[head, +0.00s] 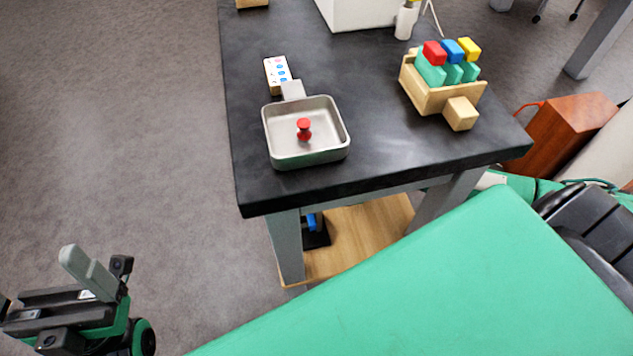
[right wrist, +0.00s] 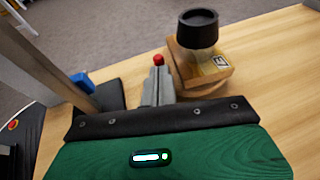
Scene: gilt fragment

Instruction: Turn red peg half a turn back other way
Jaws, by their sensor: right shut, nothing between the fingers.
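A small red round-topped piece (right wrist: 158,60) shows right at the tips of my right gripper (right wrist: 158,68) in the right wrist view. The gripper is shut with nothing between its fingers; I cannot tell whether it touches the red piece. Most of that piece is hidden behind the fingers. In the head view a red peg with a flat round head (head: 304,127) stands upright in a metal tray (head: 335,148) on the black table. My left gripper (head: 85,268) is at the lower left, away from the table; its opening is unclear. My right gripper is out of the head view.
Right wrist view: a wooden block (right wrist: 190,68) with a dark-capped piece (right wrist: 198,20) stands beside the fingertips on a wooden shelf (right wrist: 285,70); a blue object (right wrist: 80,79) and table leg are left. Head view: a wooden crate of coloured blocks (head: 430,97) stands on the table (head: 380,120).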

